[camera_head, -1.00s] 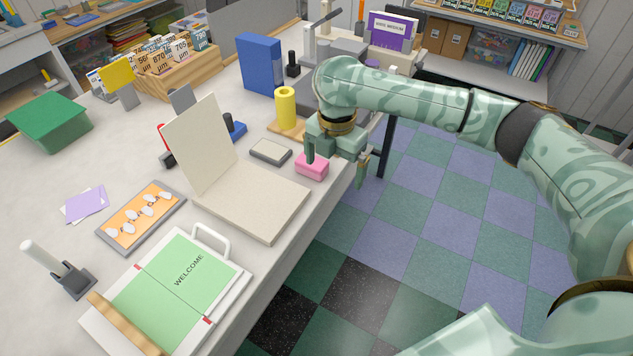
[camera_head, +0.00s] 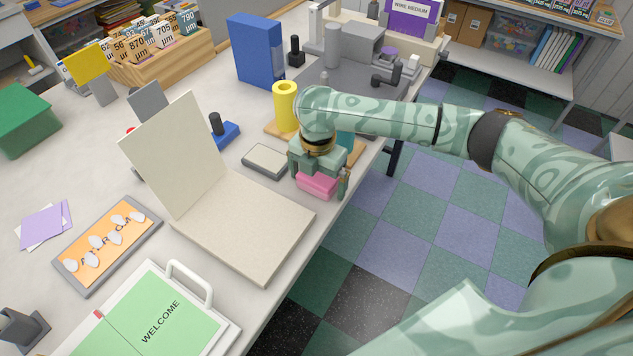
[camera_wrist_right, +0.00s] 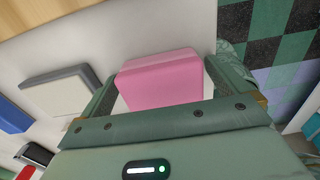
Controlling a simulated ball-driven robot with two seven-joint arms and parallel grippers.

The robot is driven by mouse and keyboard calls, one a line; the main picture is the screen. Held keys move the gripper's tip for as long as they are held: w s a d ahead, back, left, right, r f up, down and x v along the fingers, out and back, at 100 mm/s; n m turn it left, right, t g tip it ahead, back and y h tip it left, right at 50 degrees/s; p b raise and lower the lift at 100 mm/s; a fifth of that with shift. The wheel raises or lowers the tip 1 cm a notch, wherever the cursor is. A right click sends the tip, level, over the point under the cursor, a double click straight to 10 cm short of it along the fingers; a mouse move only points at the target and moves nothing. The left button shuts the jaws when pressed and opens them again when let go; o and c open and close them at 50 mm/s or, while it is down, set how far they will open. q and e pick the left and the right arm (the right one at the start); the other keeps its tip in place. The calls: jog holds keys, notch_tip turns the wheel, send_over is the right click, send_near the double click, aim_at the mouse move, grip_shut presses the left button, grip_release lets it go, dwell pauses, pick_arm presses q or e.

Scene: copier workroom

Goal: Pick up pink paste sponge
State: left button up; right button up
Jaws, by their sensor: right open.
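The pink paste sponge (camera_head: 317,186) lies on the white table near its right edge. In the right wrist view the sponge (camera_wrist_right: 160,80) is a pink block between the two fingers. My right gripper (camera_head: 319,188) is open, lowered from above with one finger on each side of the sponge. In the wrist view the right gripper (camera_wrist_right: 160,95) shows its right finger close to the sponge and a narrow gap at the left one. My left gripper is not in view.
A grey-rimmed pad (camera_head: 265,160) lies just left of the sponge. A cream upright board (camera_head: 175,150) with a flat base (camera_head: 245,225) stands nearer. A yellow cylinder (camera_head: 285,108) stands behind. The table edge drops to the checkered floor (camera_head: 395,245) at right.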

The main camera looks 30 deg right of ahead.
aim_at(317, 174)
jog(key=shift+s+r, duration=0.1)
jog(key=shift+r, duration=0.05)
jog(key=c, duration=1)
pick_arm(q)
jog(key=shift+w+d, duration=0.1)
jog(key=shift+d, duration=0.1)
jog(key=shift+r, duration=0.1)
pick_arm(e)
jog(key=shift+r, duration=0.1)
jog(key=shift+r, duration=0.25)
notch_tip(317, 174, up, 3)
jog(key=shift+f+p, duration=0.1)
jog(key=shift+p, duration=1.05)
pick_arm(q)
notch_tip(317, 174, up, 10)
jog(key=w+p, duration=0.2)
jog(key=p, duration=0.5)
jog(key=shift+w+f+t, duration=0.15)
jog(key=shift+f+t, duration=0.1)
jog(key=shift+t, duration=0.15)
pick_arm(e)
jog(key=s+a+r, duration=0.7)
jog(key=s+r, duration=0.2)
jog(key=s, duration=0.3)
jog(key=shift+r, duration=0.25)
